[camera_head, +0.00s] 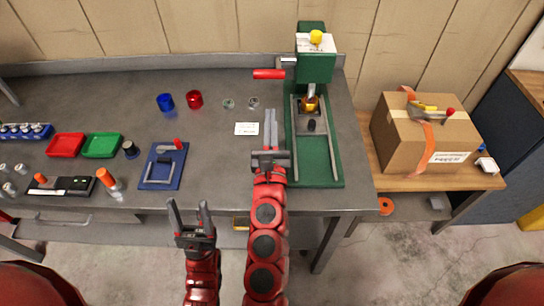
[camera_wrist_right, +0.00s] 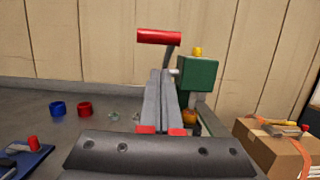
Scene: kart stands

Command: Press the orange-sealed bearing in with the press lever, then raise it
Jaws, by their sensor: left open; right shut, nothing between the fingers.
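The green press (camera_head: 315,68) stands at the bench's back right, and it also shows in the right wrist view (camera_wrist_right: 198,75). Its lever has a red handle (camera_head: 269,74), which points left from the press head; the handle is large in the right wrist view (camera_wrist_right: 159,37). An orange-gold part (camera_head: 310,104) sits under the ram; I cannot tell its seal clearly. My right gripper (camera_head: 270,125) is shut and empty, left of the press base and in front of the handle, apart from it. My left gripper (camera_head: 189,212) is open and empty in front of the bench edge.
A blue cup (camera_head: 165,102) and a red cup (camera_head: 194,98) stand left of the press. A white card (camera_head: 247,128) lies beside my right gripper. A cardboard box (camera_head: 422,135) stands right.

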